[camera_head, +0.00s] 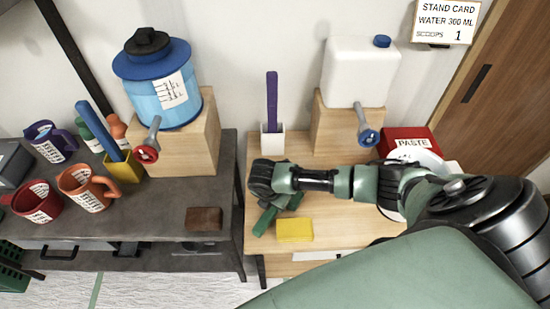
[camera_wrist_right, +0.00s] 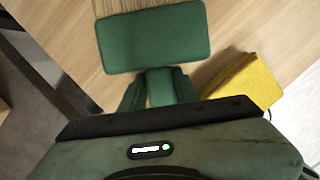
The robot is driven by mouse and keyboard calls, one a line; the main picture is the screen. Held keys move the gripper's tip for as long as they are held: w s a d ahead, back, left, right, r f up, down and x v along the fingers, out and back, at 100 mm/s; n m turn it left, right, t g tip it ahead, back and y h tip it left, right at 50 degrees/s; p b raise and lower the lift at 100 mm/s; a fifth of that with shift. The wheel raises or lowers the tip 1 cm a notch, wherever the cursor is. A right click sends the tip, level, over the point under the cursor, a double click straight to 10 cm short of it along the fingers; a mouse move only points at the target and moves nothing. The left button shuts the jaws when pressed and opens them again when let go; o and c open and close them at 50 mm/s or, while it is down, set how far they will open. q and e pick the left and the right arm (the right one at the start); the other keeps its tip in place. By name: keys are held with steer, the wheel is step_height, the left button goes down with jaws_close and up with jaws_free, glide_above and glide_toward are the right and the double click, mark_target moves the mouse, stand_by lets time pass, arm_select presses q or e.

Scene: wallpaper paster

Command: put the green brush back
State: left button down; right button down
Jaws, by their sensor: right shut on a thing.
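The green brush (camera_head: 264,221) is at the left part of the light wooden table, in front of the white holder. In the right wrist view its flat green head (camera_wrist_right: 155,40) points away from me, with pale bristles at its far edge. My right gripper (camera_wrist_right: 160,88) is shut on its handle. In the head view this gripper (camera_head: 280,201) is seen from above and hides part of the brush. I cannot tell whether the brush touches the table. A white holder (camera_head: 272,142) with a purple-handled tool (camera_head: 272,95) stands behind. My left gripper is not in view.
A yellow sponge (camera_head: 295,230) lies close right of the brush. A wooden block (camera_head: 338,130) bears a white tank (camera_head: 360,75) with a blue tap. A red paste box (camera_head: 408,140) is at right. The dark table (camera_head: 150,215) at left holds mugs and a yellow holder (camera_head: 124,168).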

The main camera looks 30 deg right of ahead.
steer(key=shift+f, duration=0.3)
steer(key=c, duration=1)
jaws_free()
steer(key=shift+o, duration=0.2)
steer(key=b+v, duration=0.1)
steer(key=v, duration=0.7)
steer(key=shift+f, duration=0.1)
